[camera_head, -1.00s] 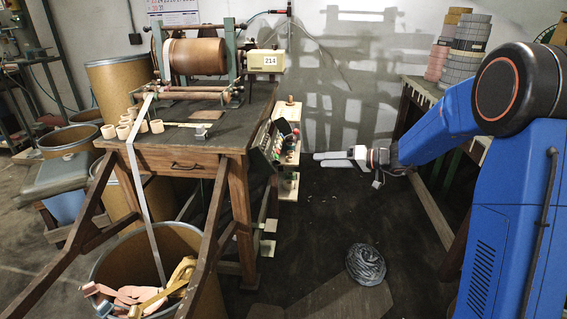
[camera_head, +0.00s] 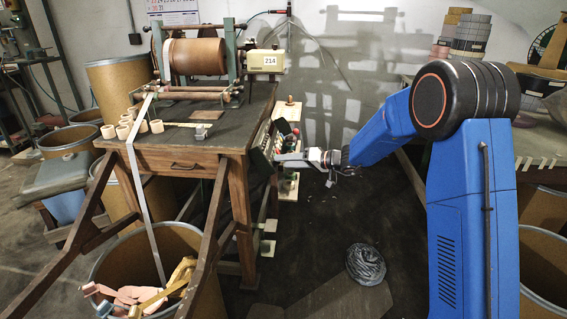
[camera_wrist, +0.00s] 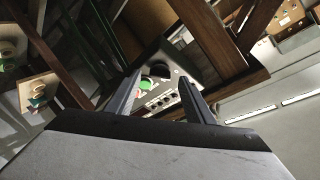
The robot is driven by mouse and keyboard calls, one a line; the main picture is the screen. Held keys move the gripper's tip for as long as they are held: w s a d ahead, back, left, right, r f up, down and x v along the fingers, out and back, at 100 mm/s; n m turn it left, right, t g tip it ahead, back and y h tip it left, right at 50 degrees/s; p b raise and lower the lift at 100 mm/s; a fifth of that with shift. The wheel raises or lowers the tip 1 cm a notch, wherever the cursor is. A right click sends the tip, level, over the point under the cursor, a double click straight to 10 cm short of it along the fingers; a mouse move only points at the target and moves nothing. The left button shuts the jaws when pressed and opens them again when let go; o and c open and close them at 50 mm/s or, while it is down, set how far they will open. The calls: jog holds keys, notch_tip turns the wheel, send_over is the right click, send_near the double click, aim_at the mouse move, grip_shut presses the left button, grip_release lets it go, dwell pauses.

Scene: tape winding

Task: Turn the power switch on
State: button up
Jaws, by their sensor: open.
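The control panel (camera_head: 264,139) is a dark box with coloured buttons on the right side of the wooden workbench. My gripper (camera_head: 279,157) is at the panel's lower right in the head view, pointing left. In the wrist view the panel (camera_wrist: 176,88) lies beyond and between the fingertips of my gripper (camera_wrist: 160,78). The fingers are apart and hold nothing. A green button (camera_wrist: 145,83), a black round knob (camera_wrist: 159,68) and a row of small switches (camera_wrist: 162,102) show there. I cannot tell which control is the power switch or its state, nor whether a finger touches the panel.
The workbench (camera_head: 200,139) carries a winding drum (camera_head: 197,57) and several small rings. Red knobs (camera_head: 295,132) stick up beside the panel. A grey coil (camera_head: 366,264) lies on the floor. Another table with stacked rolls (camera_head: 470,36) stands at the back right.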

jog(key=shift+x, duration=0.9)
jog(key=c, duration=1)
jog(key=shift+c, duration=0.2)
jog(key=shift+m, duration=0.3)
jog(key=shift+a+r+m+g+h, duration=0.15)
jog(key=shift+m+h, duration=0.65)
jog(key=shift+m, duration=1.3)
jog(key=shift+r+m+g+h, duration=0.15)
jog(key=shift+m+h, duration=0.65)
jog(key=shift+m, duration=1.3)
jog(key=shift+a+r+m+g+h, duration=0.2)
jog(key=shift+m+h, duration=0.6)
jog(key=shift+m, duration=1.3)
jog(key=shift+d+m, duration=0.1)
jog(key=shift+m, duration=0.2)
